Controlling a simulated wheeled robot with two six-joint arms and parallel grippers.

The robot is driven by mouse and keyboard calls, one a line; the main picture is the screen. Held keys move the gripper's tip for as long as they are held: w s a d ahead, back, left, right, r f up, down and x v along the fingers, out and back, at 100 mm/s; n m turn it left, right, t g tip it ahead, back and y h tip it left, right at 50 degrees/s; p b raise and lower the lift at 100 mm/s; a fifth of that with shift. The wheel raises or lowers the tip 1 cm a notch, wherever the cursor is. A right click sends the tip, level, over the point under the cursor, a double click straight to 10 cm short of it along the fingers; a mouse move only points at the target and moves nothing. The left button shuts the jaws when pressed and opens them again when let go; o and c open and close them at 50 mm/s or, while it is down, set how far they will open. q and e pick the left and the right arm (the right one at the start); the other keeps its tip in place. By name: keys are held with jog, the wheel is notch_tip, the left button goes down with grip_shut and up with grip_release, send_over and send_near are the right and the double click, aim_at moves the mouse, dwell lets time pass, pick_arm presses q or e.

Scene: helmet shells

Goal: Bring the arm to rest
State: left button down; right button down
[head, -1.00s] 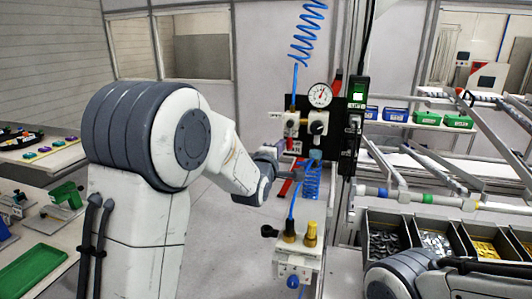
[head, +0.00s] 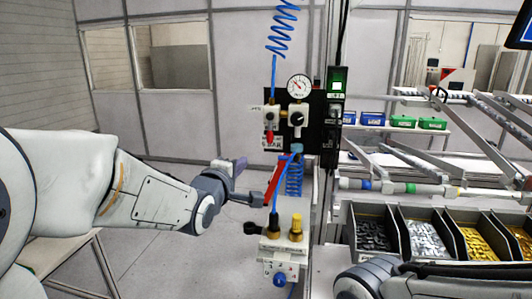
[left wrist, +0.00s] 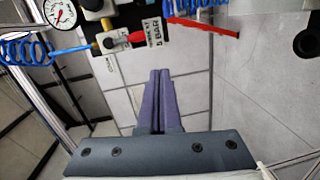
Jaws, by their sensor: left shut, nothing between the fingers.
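My left arm comes in from the left in the head view. Its gripper (head: 256,198) points right, at the left of the panel's lower part, near a red strip-like part (head: 275,182). In the left wrist view the two purple fingers (left wrist: 160,84) lie together, shut, with nothing between them. The panel's parts show beyond the fingertips there. I cannot tell the exact gap to the panel. Part of my right arm (head: 430,278) shows at the lower right; its gripper is out of view.
A black panel with a pressure gauge (head: 299,86) and a blue coiled hose (head: 282,30) hangs on a post. A yellow-topped valve unit (head: 295,228) sits below. Parts bins (head: 372,236) stand at the right. Open floor lies behind the left arm.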

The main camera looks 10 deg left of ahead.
pick_arm(q)
jog(key=s+d+f+m+g+h, duration=0.1)
jog(key=s+d+f+m+g, duration=0.95)
jog(key=s+f, duration=0.45)
jog(key=s+f+m+g+y, duration=0.1)
jog(key=s+f+m+g, duration=0.1)
jog(key=s+m, duration=0.4)
jog(key=s+f+m+g, duration=0.3)
jog(key=s+m, duration=0.3)
jog(key=s, duration=0.6)
jog(key=shift+s+f+m+g+y+b, duration=0.15)
jog(key=shift+s+m+g+y+b, duration=0.2)
jog(key=shift+g, duration=0.3)
